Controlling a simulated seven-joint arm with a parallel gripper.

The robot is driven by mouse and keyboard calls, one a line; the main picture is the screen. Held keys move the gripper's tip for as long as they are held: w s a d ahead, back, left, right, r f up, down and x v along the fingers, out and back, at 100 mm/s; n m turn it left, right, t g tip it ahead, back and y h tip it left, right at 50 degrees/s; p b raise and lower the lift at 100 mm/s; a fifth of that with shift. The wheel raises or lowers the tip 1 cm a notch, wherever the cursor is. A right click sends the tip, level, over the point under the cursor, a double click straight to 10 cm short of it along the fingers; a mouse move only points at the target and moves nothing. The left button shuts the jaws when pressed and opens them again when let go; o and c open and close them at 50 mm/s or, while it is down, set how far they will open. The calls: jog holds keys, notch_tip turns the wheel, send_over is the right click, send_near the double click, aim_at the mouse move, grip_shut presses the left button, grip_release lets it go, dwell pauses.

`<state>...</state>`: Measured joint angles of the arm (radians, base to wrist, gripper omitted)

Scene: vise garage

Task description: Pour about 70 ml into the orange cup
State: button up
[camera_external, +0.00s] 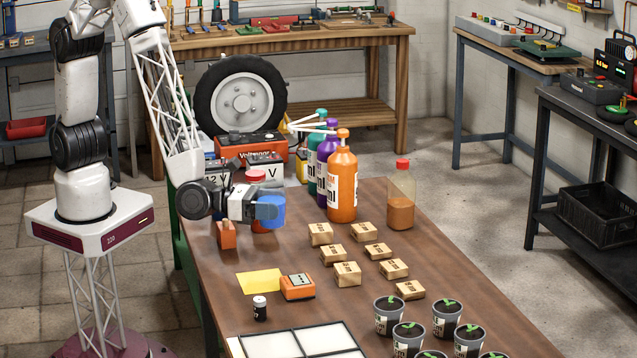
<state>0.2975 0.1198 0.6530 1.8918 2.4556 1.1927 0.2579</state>
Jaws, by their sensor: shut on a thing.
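My gripper (268,210) is over the table's far left part, turned to the right. It is shut on a blue cup-like vessel (275,217), which is partly covered by the fingers. Whether the vessel holds anything cannot be seen. A red-capped container (256,176) stands close behind my gripper and is mostly hidden. A small orange object (227,238) stands on the table left of the blue vessel; I cannot tell if it is the orange cup.
Orange, purple and teal bottles (342,185) stand right of my gripper. Several small cardboard boxes (347,274) lie mid-table. An orange meter (298,287), a yellow sheet (259,281), a battery-like cylinder (260,307) and potted seedlings (388,316) are nearer the front. Batteries (265,165) stand behind.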

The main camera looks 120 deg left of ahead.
jog(key=a, duration=0.3)
jog(key=shift+a+f, duration=0.3)
jog(key=shift+f, duration=0.1)
jog(key=s+a+r+n+t+y, duration=0.2)
jog(key=r+n, duration=0.3)
jog(key=n, duration=0.3)
jog(key=shift+s+a+r+t+y, duration=0.3)
jog(key=shift+s+t+y, duration=0.3)
jog(key=shift+s+y, duration=0.2)
jog(key=shift+s+a+r+n+y, duration=0.1)
jog(key=shift+r+n+y, duration=0.35)
jog(key=shift+n, duration=0.5)
jog(key=shift+s+r+n+y, duration=0.1)
jog(key=shift+r+n+y, duration=0.1)
jog(key=shift+n+y, duration=0.6)
jog(key=shift+a+r+n+y, duration=0.1)
jog(key=shift+r+n+y, duration=0.3)
jog(key=shift+n, duration=0.65)
dwell(0.5)
jog(key=shift+w+d+r+n+g+y, duration=0.2)
jog(key=shift+w+d+n+g+y, duration=0.15)
jog(key=shift+n+y, duration=0.4)
jog(key=shift+w+d+f+n, duration=0.1)
jog(key=shift+w+n, duration=0.1)
jog(key=shift+n, duration=0.25)
